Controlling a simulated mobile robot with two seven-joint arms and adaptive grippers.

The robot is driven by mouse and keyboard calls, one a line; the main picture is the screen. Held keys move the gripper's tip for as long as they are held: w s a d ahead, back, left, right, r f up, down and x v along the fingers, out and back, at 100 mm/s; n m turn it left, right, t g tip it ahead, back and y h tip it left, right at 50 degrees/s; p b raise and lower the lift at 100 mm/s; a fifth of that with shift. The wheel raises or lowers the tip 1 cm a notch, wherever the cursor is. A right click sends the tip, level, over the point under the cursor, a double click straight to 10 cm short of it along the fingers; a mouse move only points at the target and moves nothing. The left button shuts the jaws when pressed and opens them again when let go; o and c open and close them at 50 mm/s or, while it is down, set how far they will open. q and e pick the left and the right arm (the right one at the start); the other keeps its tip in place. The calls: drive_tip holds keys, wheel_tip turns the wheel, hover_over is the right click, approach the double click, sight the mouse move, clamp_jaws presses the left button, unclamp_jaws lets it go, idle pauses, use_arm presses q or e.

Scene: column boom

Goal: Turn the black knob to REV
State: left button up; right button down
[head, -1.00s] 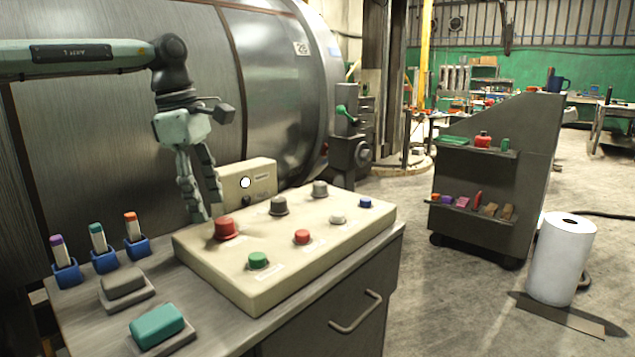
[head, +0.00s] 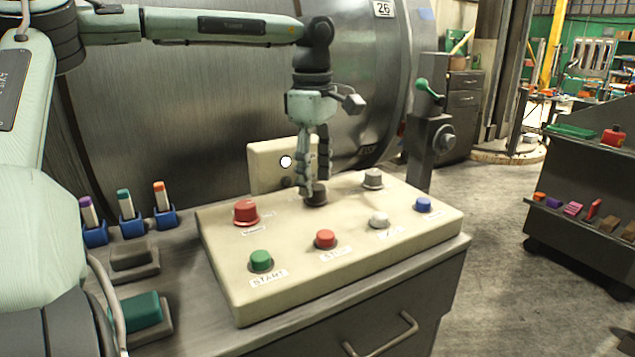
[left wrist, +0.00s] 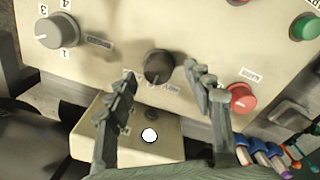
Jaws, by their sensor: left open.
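The black knob (head: 316,194) stands at the back middle of the cream control panel (head: 290,285). In the left wrist view the black knob (left wrist: 158,67) lies ahead of and between the fingers, with a label beside it partly hidden. My left gripper (head: 314,190) points down over the knob. In the left wrist view the left gripper (left wrist: 162,82) is open, its two fingers on either side of the knob. I cannot tell whether a finger touches it. My right gripper is not in view.
A large red button (head: 246,212), green START button (head: 261,261), red button (head: 325,238), white button (head: 379,219), blue button (head: 423,204) and grey dial (head: 373,178) share the panel. A cream box (head: 268,168) with a white light stands behind it. Marker holders (head: 165,218) sit at left.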

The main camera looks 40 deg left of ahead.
use_arm(q)
wheel_tip(320, 180, down, 2)
drive_tip(key=shift+w+f, duration=0.1)
drive_tip(key=shift+c, duration=1.4)
drive_tip(key=c, duration=0.7)
drive_tip(key=shift+c, duration=0.9)
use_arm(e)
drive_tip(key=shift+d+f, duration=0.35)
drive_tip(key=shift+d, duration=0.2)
